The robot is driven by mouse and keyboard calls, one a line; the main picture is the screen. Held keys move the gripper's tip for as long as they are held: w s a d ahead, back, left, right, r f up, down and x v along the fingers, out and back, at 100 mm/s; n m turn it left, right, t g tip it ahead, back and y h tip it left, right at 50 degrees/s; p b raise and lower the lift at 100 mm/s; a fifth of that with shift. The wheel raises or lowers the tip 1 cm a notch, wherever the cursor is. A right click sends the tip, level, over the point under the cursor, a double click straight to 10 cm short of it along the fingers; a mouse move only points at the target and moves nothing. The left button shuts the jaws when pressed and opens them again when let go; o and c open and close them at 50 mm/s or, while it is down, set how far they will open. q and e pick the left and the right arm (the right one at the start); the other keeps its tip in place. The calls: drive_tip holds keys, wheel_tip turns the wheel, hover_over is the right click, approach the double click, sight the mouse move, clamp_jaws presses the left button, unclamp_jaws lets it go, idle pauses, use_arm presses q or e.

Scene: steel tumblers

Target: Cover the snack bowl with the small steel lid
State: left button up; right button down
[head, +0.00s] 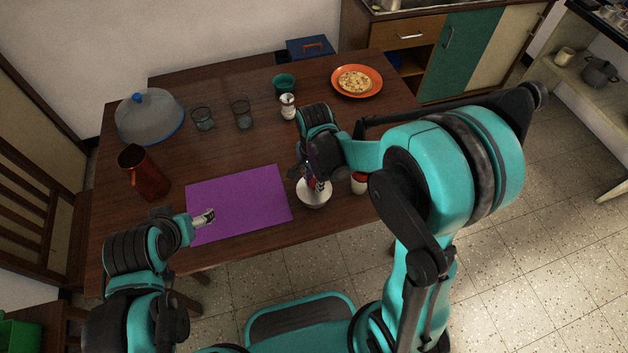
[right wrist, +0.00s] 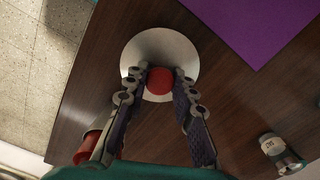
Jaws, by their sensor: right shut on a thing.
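The small steel lid (head: 314,191) is a pale round disc with a red knob, on the right of the table beside the purple mat. In the right wrist view the lid (right wrist: 151,50) shows from above. My right gripper (right wrist: 158,84) has its fingertips around the red knob (right wrist: 160,80) and is shut on it. In the head view my right gripper (head: 314,181) is above the lid. A rounded grey vessel, likely the snack bowl (head: 315,205), shows just under the lid; its inside is hidden. My left gripper (head: 204,217) hovers near the mat's left edge; its opening is unclear.
The purple mat (head: 240,203) is bare. A red-and-white jar (head: 359,184) stands right of the lid. Behind are a shaker (head: 287,107), two glasses (head: 242,112), a green cup (head: 284,84) and an orange plate (head: 372,72). A copper pitcher (head: 146,176) and domed dish (head: 150,115) stand left.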

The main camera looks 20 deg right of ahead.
drive_tip(key=shift+f, duration=0.2)
drive_tip(key=c, duration=1.2)
unclamp_jaws()
